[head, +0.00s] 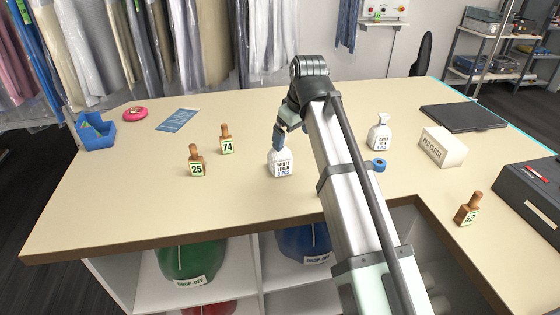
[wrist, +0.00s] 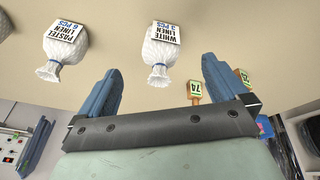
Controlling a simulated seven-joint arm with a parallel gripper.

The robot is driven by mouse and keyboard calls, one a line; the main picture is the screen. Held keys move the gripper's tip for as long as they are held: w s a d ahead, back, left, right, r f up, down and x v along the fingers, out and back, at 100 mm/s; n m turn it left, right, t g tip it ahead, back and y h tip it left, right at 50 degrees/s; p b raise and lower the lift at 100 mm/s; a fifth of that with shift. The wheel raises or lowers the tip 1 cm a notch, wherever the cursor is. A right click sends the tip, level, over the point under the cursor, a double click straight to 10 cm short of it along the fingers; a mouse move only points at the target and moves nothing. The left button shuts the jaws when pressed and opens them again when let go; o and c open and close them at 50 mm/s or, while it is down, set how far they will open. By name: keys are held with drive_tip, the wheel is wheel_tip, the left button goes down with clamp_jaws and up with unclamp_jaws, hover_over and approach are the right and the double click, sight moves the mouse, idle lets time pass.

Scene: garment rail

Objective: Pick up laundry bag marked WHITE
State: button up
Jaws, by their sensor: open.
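The laundry bag marked WHITE LINEN (head: 281,163) is a small white bag with a tied neck, upright on the counter left of my arm. My gripper (head: 279,138) is at its top, pointing down, with open jaws. In the wrist view the same bag (wrist: 160,50) appears between the two blue fingers, beyond their tips, its tied neck towards the gripper. Nothing is held. A similar bag marked PASTEL LINEN (wrist: 64,48) stands to its left in the wrist view. Another white bag (head: 380,133) stands right of my arm; I cannot tell whether it is the PASTEL one.
Wooden number tags 25 (head: 196,163) and 74 (head: 227,140) stand left of the WHITE bag. A blue roll (head: 378,165), a white box (head: 443,147) and wooden tag 52 (head: 468,209) are to the right. The counter between tag 25 and the front edge is clear.

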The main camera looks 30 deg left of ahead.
sight(280, 155)
drive_tip(key=w+a+f, duration=0.1)
drive_tip(key=a+f, duration=0.1)
drive_tip(key=f, duration=0.1)
drive_tip(key=w+a+f+m, duration=0.1)
drive_tip(key=w+a+f, duration=0.1)
drive_tip(key=f, duration=0.2)
drive_tip(key=w+a+f+m+y, duration=0.1)
drive_tip(key=a+f, duration=0.2)
drive_tip(key=shift+w+f, duration=0.25)
drive_tip(key=shift+f, duration=0.15)
idle(0.4)
drive_tip(key=shift+c, duration=0.2)
drive_tip(key=c, duration=0.9)
drive_tip(key=shift+r, duration=0.1)
drive_tip(key=shift+c, duration=0.2)
